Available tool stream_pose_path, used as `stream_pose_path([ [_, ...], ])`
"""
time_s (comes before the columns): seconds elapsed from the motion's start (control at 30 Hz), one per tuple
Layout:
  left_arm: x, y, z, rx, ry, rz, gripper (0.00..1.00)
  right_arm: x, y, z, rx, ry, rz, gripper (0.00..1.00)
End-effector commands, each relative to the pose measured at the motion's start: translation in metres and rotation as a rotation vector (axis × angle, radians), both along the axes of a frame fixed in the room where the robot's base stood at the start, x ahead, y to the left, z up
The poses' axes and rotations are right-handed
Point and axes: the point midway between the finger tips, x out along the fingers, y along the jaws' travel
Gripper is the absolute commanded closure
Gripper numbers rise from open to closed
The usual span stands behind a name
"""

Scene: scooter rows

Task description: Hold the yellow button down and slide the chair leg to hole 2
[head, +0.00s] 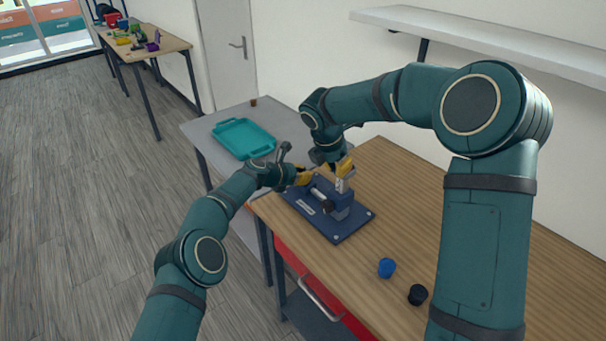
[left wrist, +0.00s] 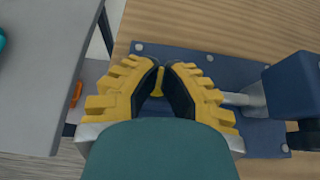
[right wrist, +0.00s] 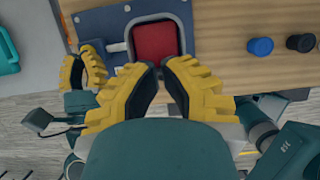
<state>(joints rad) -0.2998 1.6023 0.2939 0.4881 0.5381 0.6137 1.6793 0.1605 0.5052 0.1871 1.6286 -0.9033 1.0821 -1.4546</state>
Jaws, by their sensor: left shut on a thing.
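A dark blue baseplate (head: 355,228) carries an upright blue block (left wrist: 292,85) with a grey tube, the chair leg (left wrist: 240,99), running sideways out of it. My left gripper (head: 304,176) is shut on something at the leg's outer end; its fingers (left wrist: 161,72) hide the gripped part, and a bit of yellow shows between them. My right gripper (head: 343,165) is above the fixture, its fingertips (right wrist: 161,68) nearly together, with nothing visibly held. A red patch with a grey rim (right wrist: 157,40) lies just beyond them. I cannot make out the yellow button or the hole numbers.
A blue cap (head: 387,268) and a black cap (head: 417,295) stand on the wooden table right of the plate. A teal tray (head: 244,138) lies on the grey table to the left. Both arms are close together over the fixture. The near right tabletop is otherwise clear.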

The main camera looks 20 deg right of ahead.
Motion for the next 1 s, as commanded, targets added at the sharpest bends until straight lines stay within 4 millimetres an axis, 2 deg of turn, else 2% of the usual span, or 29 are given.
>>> stream_pose_path([
  [0.73, -0.0005, 0.0, -0.0016, 0.002, 0.001, -0.001, 1.0, 0.0, 0.0002, -0.006, 0.001, 0.0, 0.0, 1.0],
  [1.0, -0.0005, 0.0, -0.0016, 0.002, 0.001, -0.001, 1.0, 0.0001, 0.0003, -0.0006, 0.0, 0.0, 0.0, 1.0],
])
